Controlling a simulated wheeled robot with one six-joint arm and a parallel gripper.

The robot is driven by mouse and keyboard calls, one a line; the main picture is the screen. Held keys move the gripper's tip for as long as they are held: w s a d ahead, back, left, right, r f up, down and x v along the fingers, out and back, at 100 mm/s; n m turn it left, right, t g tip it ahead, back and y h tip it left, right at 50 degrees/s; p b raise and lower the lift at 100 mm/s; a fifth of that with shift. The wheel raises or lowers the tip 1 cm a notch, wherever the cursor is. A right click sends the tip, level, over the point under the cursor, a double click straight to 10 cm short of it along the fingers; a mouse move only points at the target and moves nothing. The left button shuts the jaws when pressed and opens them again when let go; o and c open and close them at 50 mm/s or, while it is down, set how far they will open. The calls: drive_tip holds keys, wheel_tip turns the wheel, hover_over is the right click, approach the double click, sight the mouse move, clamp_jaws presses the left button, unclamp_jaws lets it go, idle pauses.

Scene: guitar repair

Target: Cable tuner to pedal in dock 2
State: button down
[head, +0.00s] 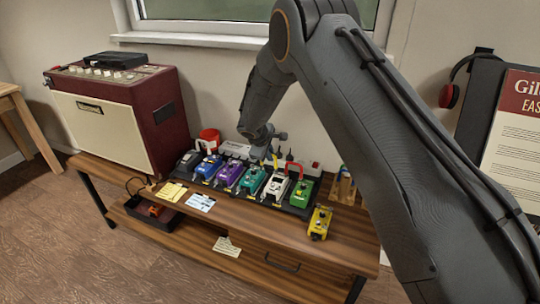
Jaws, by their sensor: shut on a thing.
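A row of pedals stands on a dark pedal board (262,202) on the wooden bench: dark grey (188,160), blue (208,167), purple (229,175), teal (252,180), white (276,186) and green (300,195). I cannot read which is the tuner or which dock is 2. My gripper (264,150) is low behind the teal and white pedals, at the board's back edge. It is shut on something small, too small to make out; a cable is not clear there. Small yellow and dark upright pieces (276,160) stand just right of it.
A yellow pedal (320,222) sits apart on the bench, front right. Paper notes (200,202) lie in front of the board. A red arch-shaped thing (295,167) stands behind the board.

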drive_tip(key=shift+f+b, duration=0.5)
drive_tip(key=shift+f, duration=0.15)
drive_tip(key=c, duration=1.8)
unclamp_jaws()
drive_tip(key=shift+o, duration=0.4)
drive_tip(key=o, duration=0.3)
drive_tip(key=shift+o, duration=0.2)
drive_tip(key=shift+r, duration=0.15)
drive_tip(key=shift+r+p, duration=2.05)
drive_tip(key=shift+r, duration=1.85)
